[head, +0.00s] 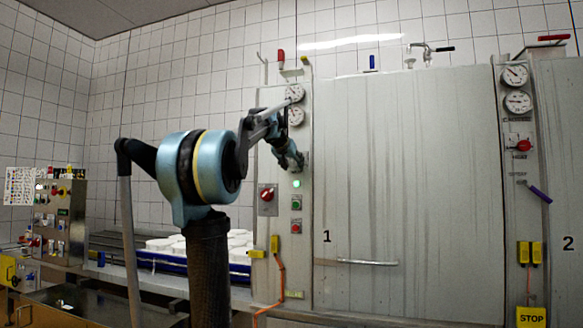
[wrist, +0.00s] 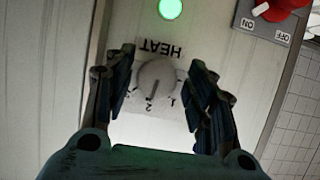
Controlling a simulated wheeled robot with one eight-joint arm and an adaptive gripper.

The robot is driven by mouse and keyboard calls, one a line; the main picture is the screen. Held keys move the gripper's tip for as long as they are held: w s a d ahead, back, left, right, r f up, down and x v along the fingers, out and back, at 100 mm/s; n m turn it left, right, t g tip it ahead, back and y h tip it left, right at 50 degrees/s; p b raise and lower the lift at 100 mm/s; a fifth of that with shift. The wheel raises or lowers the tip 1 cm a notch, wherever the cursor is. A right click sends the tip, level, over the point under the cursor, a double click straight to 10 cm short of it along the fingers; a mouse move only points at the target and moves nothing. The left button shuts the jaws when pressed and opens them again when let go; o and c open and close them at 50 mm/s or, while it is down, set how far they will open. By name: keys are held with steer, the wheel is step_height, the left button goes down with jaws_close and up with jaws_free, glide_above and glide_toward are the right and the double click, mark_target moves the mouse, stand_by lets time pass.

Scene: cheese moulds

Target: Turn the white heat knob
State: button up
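The white heat knob (wrist: 156,84) shows in the middle of the wrist view, under an upside-down HEAT label, with numbers on its plate (wrist: 150,106). My gripper (wrist: 158,72) is open, with one finger on each side of the knob. A gap shows between the knob and each finger, and I cannot tell how far the tips are from the panel. In the head view my gripper (head: 297,163) is at the panel (head: 310,215) left of door 1, and the knob is hidden behind it.
A lit green lamp (wrist: 171,9) and a red rotary switch (wrist: 280,8) marked ON and OFF are near the knob. In the head view, gauges (head: 295,92) sit above my gripper. A lever-handled door (head: 410,180) stands to the right.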

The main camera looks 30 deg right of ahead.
steer(key=c, duration=0.7)
steer(key=shift+n+g, duration=0.3)
steer(key=shift+n, duration=0.4)
steer(key=o, duration=1)
steer(key=shift+w+a, duration=0.1)
steer(key=shift+w, duration=0.05)
steer(key=shift+o, duration=0.2)
